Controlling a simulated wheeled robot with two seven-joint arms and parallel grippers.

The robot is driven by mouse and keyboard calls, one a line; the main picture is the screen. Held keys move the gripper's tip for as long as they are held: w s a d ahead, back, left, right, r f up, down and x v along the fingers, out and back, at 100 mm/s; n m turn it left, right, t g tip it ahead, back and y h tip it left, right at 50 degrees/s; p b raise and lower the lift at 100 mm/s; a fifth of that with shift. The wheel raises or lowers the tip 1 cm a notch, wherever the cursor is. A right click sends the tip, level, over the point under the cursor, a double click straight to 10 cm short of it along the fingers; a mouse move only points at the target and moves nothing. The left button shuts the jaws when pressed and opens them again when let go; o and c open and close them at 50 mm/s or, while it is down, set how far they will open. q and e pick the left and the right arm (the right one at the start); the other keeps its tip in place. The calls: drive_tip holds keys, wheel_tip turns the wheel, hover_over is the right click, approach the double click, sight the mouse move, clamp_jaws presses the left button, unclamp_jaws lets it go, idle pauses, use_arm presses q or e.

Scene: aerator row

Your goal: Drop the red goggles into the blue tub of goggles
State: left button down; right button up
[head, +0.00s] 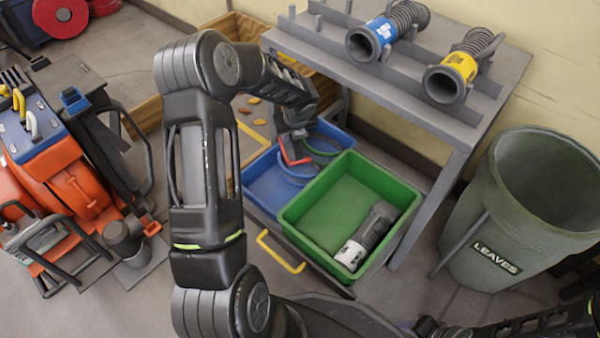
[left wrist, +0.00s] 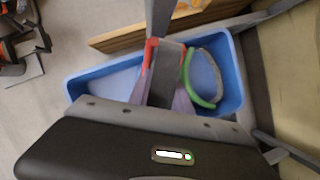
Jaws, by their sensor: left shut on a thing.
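The red goggles (head: 291,158) hang from my left gripper (head: 293,136), which is shut on them above the blue tub (head: 258,190). The blue tub (left wrist: 86,86) lies below in that view. Inside the tub are goggles with a green rim (left wrist: 204,100) and a pale blue pair, partly hidden.
A green tub (head: 318,205) with a grey-and-white cylinder (head: 366,238) stands right beside the blue tub. A grey bench (head: 480,115) holds blue and yellow hose parts behind. A large green bin (head: 510,210) stands right; orange machinery (head: 75,185) stands left.

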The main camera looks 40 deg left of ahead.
use_arm(q)
drive_tip(key=c, duration=1.1)
unclamp_jaws()
drive_tip(key=shift+f, duration=0.1)
drive_tip(key=p+v, duration=0.3)
drive_tip(key=v, duration=0.4)
drive_tip(key=shift+s+d+r+p, duration=0.1)
drive_tip(key=shift+s+r+p, duration=0.05)
drive_tip(key=shift+r+p, duration=0.25)
